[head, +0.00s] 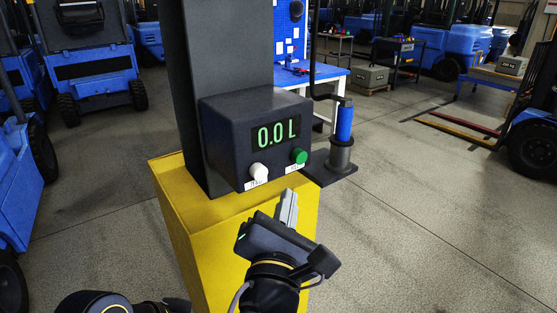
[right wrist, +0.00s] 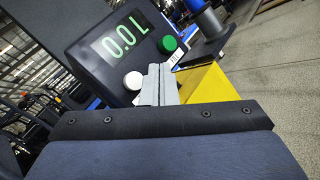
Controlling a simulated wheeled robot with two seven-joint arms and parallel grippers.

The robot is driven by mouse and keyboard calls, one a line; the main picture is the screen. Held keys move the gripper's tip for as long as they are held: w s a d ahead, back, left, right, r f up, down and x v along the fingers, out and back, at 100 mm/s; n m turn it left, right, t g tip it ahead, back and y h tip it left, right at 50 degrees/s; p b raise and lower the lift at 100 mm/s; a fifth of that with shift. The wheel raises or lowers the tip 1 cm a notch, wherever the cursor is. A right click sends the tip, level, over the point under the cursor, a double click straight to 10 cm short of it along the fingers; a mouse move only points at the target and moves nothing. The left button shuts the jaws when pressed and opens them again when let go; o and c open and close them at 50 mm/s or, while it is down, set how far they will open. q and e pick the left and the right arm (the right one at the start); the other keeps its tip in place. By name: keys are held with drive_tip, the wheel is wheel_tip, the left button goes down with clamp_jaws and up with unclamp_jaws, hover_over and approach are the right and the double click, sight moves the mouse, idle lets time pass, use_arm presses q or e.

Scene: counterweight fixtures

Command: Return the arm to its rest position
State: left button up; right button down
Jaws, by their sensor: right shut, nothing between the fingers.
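My right gripper (head: 287,208) is shut and empty, in front of the dark control box (head: 222,130) and below its buttons. In the right wrist view its two fingers (right wrist: 158,84) lie together, between the white button and the green button in the picture. The box display (head: 277,135) reads 0.0 L. A white button (head: 258,173) and a green button (head: 299,156) sit below the display, each with a small label. I cannot tell whether the fingertips touch the box. My left gripper does not show.
The box is fixed to a dark column on a yellow pedestal (head: 210,225). A blue cylinder (head: 344,120) stands on a dark side shelf (head: 335,173) at right. Blue forklifts (head: 90,50) stand at the left and back.

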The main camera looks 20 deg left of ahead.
drive_tip(key=shift+d, duration=0.1)
drive_tip(key=w+d+f+m+g+h, duration=0.1)
drive_tip(key=d+f+m+g+h, duration=0.35)
drive_tip(key=d, duration=0.85)
drive_tip(key=w+d+f+m+g+h, duration=0.2)
drive_tip(key=d+f+m+g, duration=0.45)
drive_tip(key=d, duration=0.65)
drive_tip(key=s+d+f+m+g+y, duration=0.2)
drive_tip(key=s+d+f+m+g, duration=0.1)
drive_tip(key=s+d+f+m, duration=0.5)
drive_tip(key=s+a+m+y, duration=0.3)
drive_tip(key=s+m+y, duration=0.3)
drive_tip(key=s+m, duration=0.3)
drive_tip(key=m, duration=0.3)
drive_tip(key=shift+m, duration=0.4)
